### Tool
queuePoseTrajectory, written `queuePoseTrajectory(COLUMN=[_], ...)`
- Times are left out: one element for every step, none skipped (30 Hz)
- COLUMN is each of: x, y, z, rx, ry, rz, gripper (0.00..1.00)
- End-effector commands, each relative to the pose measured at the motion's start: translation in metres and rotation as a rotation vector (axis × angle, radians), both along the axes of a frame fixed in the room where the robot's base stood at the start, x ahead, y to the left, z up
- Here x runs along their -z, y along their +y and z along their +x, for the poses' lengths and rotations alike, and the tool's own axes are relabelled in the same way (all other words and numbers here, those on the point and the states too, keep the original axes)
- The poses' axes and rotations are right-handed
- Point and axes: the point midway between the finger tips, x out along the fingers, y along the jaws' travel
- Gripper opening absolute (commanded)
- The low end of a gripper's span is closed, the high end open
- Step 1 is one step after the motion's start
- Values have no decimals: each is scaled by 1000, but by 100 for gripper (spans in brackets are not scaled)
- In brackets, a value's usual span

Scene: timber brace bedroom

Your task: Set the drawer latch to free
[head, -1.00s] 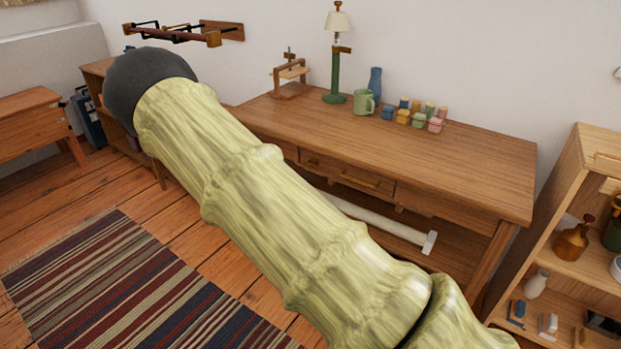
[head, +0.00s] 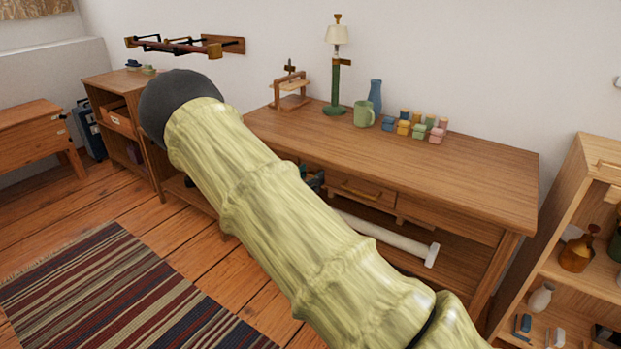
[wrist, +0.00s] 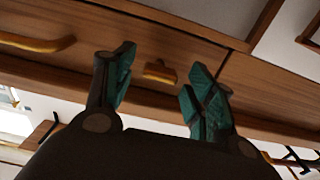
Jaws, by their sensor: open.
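A small brass latch (wrist: 160,72) sits on the wooden drawer front of the desk in the wrist view, near the middle. My gripper (wrist: 158,84) is open, with its two teal-padded fingers apart on either side of the latch in that view. I cannot tell whether they touch it. The latch's setting is not clear. A brass drawer handle (wrist: 35,43) lies to the left of the latch. In the head view, the drawer (head: 366,188) shows under the desktop. My arm hides the drawer front's left part, and only a bit of my gripper (head: 313,178) shows past it.
The desk (head: 430,160) bears a lamp (head: 336,75), a green mug (head: 364,114), a blue vase (head: 375,96) and several small coloured containers. A pale bar (head: 390,236) runs below the drawers. A shelf unit (head: 560,200) stands at right. A striped rug (head: 100,285) lies on open floor.

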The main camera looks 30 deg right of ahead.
Motion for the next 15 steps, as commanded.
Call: queuePoseTrajectory(x=[0,0,0,0,0,0,0,0,0,0,0,0,0,0,0], y=[-3,-4,-5,-5,-6,-6,-6,-6,-6,-5,-5,-5,-5,-5,-5], z=[1,1,2,2,2,2,2,2,2,2,2,2,2,2,2], rx=[1,1,1,0,0,0,0,0,0,0,0,0,0,0,0], ry=[0,0,0,0,0,1,1,1,1,1,1,1,1,0,0], rz=[0,0,1,1,1,1,1,1,1,1,1,1,1,1,1], gripper=[55,55,55,55,55,55,55,55,55,55,55,54,48,43,35])
